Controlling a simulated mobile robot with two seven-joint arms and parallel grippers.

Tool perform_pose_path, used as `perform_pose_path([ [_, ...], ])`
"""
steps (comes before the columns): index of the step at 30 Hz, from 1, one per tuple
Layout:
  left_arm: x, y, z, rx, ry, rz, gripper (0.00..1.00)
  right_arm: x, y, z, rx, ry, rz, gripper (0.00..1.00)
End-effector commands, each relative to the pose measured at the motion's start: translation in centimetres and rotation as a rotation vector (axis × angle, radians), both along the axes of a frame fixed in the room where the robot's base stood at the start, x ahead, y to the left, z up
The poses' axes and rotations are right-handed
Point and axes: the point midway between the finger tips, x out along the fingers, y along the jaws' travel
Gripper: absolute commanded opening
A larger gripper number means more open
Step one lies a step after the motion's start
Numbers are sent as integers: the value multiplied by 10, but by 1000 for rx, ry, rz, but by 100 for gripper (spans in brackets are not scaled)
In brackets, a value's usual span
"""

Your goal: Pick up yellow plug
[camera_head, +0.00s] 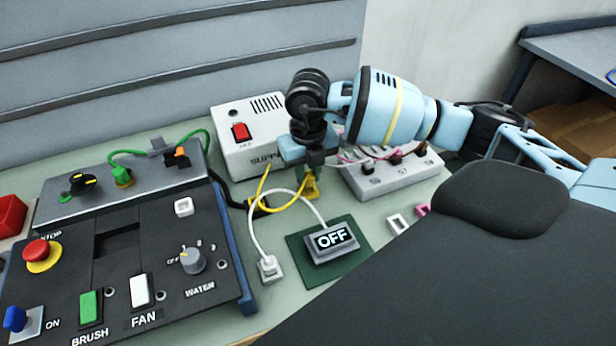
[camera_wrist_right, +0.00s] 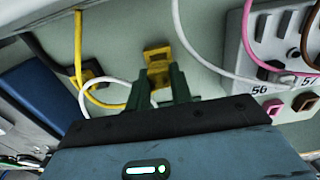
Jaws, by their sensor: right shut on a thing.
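The yellow plug (camera_head: 310,184) hangs below my right gripper (camera_head: 308,172) in the head view, with a yellow cable running from it to the left. In the right wrist view the yellow plug (camera_wrist_right: 157,62) sits between the dark green fingertips of my right gripper (camera_wrist_right: 160,85). The gripper is shut on the plug. From these views I cannot tell whether the plug touches the bench or is just above it. My left gripper is not in view.
A white supply box (camera_head: 235,155) stands behind. A grey terminal block (camera_head: 385,185) is to the right. An OFF display (camera_head: 331,243) on a green mat (camera_head: 352,268) and a white plug (camera_head: 269,268) lie in front. A black control panel (camera_head: 120,250) fills the left.

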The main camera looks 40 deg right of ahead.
Motion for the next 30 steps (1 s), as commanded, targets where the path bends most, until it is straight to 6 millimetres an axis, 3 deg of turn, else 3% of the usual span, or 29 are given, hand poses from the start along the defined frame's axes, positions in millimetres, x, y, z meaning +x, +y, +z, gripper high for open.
perform_pose_path([
  [3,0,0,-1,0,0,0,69,1,0,19,2,-5,1,0],
  [15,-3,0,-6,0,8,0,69,-43,90,25,3,0,8,0],
  [21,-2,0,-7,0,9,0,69,-60,124,29,3,-2,5,0],
  [30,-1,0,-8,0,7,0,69,-70,143,32,1,-1,0,0],
])
